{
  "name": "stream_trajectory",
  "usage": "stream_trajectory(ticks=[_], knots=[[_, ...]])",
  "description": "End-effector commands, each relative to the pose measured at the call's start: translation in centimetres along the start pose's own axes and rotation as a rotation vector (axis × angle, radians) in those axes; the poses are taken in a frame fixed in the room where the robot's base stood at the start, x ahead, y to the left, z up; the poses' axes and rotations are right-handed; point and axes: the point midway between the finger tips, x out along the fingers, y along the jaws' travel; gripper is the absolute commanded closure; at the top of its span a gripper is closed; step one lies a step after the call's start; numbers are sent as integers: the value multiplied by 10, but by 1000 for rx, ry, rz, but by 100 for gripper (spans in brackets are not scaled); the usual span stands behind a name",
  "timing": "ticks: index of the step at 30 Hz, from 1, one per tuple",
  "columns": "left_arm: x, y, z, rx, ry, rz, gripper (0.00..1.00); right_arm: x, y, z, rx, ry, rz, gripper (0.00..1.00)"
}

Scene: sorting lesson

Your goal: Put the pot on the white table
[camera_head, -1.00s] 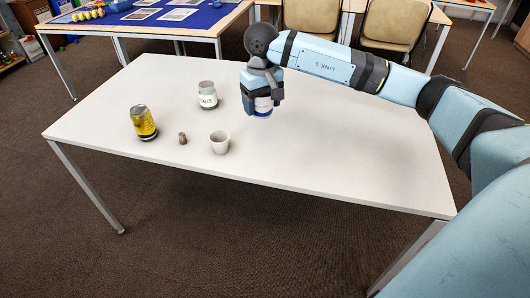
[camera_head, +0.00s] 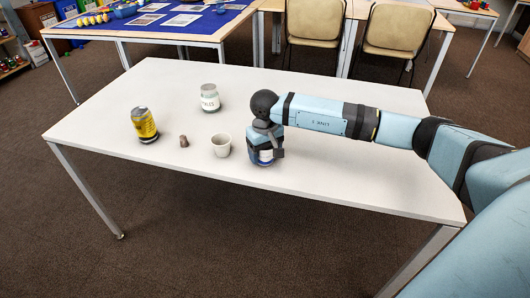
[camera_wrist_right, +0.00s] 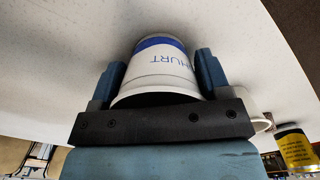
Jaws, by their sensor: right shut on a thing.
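The pot (camera_head: 265,158) is white with a blue band, and part of a label reading "HURT" shows in the right wrist view (camera_wrist_right: 165,62). My right gripper (camera_head: 266,150) points down over the front middle of the white table (camera_head: 340,172) and is shut on the pot. In the wrist view its two fingers (camera_wrist_right: 157,78) are on either side of the pot. The pot is at or very near the tabletop; I cannot tell whether it touches. My left gripper is not in view.
A pale cup (camera_head: 221,147) stands close to the left of the pot. Further left are a small brown thing (camera_head: 184,141) and a yellow-and-dark can (camera_head: 144,125). A labelled jar (camera_head: 210,98) stands behind. The table's right part is clear under my arm.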

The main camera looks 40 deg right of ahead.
Motion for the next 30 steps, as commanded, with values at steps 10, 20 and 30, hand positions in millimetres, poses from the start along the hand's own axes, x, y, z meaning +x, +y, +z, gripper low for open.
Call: stream_trajectory(ticks=[10, 20, 30], knots=[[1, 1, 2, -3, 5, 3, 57, 3, 0, 0, 0, 1, 0, 51], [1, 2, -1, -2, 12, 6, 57, 1, 0, 0, 0, 1, 0, 4], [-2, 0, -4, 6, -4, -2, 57, -36, 1, -1, 0, 5, 0, 4]])
